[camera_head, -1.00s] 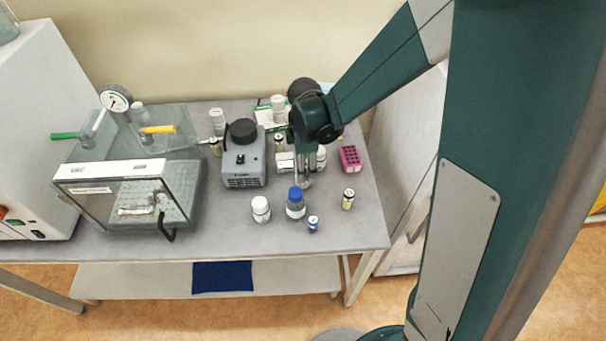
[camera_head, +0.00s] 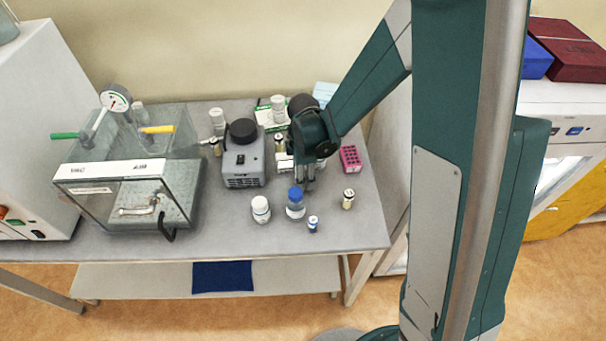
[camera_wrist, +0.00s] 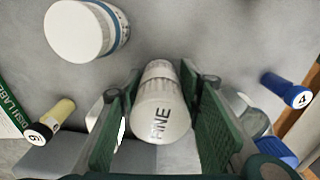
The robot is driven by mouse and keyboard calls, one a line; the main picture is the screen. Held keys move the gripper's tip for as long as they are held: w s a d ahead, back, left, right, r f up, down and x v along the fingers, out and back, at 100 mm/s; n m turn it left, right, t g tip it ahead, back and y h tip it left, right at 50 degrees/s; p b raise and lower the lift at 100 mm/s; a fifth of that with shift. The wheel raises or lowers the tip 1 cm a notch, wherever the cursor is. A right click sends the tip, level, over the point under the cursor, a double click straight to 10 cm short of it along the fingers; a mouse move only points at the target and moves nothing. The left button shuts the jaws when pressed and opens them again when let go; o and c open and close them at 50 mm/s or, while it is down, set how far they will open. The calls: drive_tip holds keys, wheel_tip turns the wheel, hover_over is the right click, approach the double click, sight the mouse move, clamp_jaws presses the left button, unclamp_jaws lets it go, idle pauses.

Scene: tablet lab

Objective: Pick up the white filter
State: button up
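The white filter (camera_wrist: 162,108), a pale cylinder with dark lettering that seems to read "FINE", stands between my gripper's two green-padded fingers (camera_wrist: 160,115) in the wrist view. One pad is on each side of it. The fingers look spread, with narrow gaps beside the filter; firm contact does not show. In the head view my gripper (camera_head: 309,184) points down at the tabletop, behind the blue-capped bottle (camera_head: 296,205). I cannot make out the filter in that view; my gripper seems to hide it.
A white bottle (camera_head: 261,210), a small blue-capped vial (camera_head: 313,224) and another vial (camera_head: 348,199) stand nearby. A grey pump (camera_head: 243,165) is left of my gripper, a pink rack (camera_head: 350,159) right. A clear vacuum chamber (camera_head: 118,205) fills the table's left.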

drive_tip(key=c, duration=0.6)
drive_tip(key=shift+r, duration=0.1)
drive_tip(key=shift+r, duration=4.9)
